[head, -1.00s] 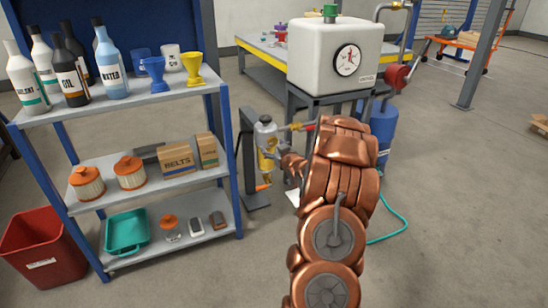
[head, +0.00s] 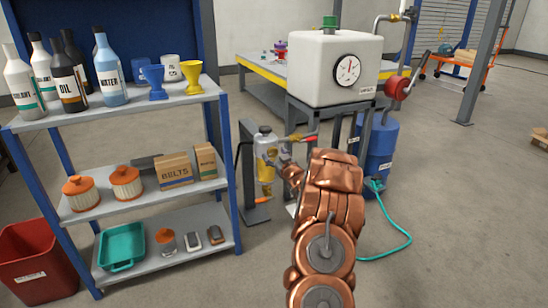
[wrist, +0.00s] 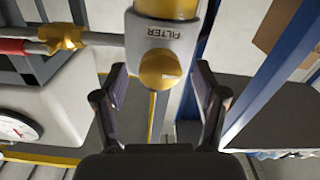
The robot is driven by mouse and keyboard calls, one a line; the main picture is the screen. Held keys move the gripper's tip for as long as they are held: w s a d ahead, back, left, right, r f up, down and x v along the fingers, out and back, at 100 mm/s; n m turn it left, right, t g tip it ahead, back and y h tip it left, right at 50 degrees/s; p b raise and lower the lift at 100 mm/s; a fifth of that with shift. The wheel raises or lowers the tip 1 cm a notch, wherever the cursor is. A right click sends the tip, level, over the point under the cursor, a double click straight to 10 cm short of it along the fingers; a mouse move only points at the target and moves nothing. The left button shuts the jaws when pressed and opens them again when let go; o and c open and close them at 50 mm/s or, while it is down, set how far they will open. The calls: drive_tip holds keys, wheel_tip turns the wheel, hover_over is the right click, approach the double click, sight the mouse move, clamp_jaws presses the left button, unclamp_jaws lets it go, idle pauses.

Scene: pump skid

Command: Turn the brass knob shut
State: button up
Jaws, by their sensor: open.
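The round yellow-brass knob (wrist: 160,70) shows in the wrist view below the grey collar marked FILTER (wrist: 163,30). A pale pointer mark lies across its face toward the right. My gripper (wrist: 160,78) is open, with one dark finger on each side of the knob and a visible gap to both. I cannot tell how deep the fingers reach. In the head view the filter unit (head: 265,145) stands between the shelf and the tank stand. My gripper (head: 291,172) is at its right side, and my copper arm partly hides that area. The knob is not clear there.
A brass fitting (wrist: 62,36) with a red handle joins the pipe beside the filter. The loaded shelf (head: 205,185) stands close on the left. Open floor lies right.

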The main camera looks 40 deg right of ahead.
drive_tip(key=shift+w+d, duration=0.1)
drive_tip(key=shift+w, duration=0.35)
drive_tip(key=shift+c, duration=0.3)
drive_tip(key=c, duration=1.1)
